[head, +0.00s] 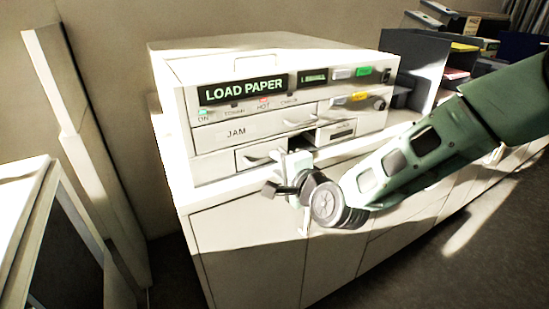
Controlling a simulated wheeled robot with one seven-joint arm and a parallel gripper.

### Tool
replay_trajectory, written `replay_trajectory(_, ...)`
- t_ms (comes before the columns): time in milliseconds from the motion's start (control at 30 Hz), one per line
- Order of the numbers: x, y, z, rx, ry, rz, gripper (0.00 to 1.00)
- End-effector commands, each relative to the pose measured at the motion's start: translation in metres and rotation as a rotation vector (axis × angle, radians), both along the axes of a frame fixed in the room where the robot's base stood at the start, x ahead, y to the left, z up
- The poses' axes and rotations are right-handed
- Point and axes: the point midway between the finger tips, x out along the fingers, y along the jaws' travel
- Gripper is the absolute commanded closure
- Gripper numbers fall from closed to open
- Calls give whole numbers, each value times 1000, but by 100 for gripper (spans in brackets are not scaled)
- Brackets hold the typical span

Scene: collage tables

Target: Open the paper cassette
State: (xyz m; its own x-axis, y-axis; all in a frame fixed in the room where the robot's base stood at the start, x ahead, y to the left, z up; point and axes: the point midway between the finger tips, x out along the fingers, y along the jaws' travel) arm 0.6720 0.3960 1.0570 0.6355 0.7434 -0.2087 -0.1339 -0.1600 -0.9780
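A cream printer (225,68) stands on a cabinet, its display (243,89) reading "LOAD PAPER". The paper cassette (249,159) appears to be the low front drawer in the middle, with a pale handle. A dark gap shows above and to the right of its front, so it looks partly out; how far is hard to tell. My gripper (283,178) is right in front of the cassette's right part, close to the handle. Its fingers are small and partly hidden, so I cannot tell whether they touch or grip the handle.
A panel marked "JAM" (237,132) sits above the cassette. The cabinet (247,240) has flat doors below. Dark paper trays (421,68) stand right of the printer. A pale table edge (22,200) is at the left. Floor is clear at the lower right.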

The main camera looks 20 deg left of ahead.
Motion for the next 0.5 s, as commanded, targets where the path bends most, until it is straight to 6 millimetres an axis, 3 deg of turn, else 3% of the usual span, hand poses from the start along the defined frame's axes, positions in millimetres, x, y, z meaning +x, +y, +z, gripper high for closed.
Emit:
replay_trajectory(200,13,16,-4,0,0,1,67)
replay_trajectory(500,15,18,-5,-1,0,1,67)
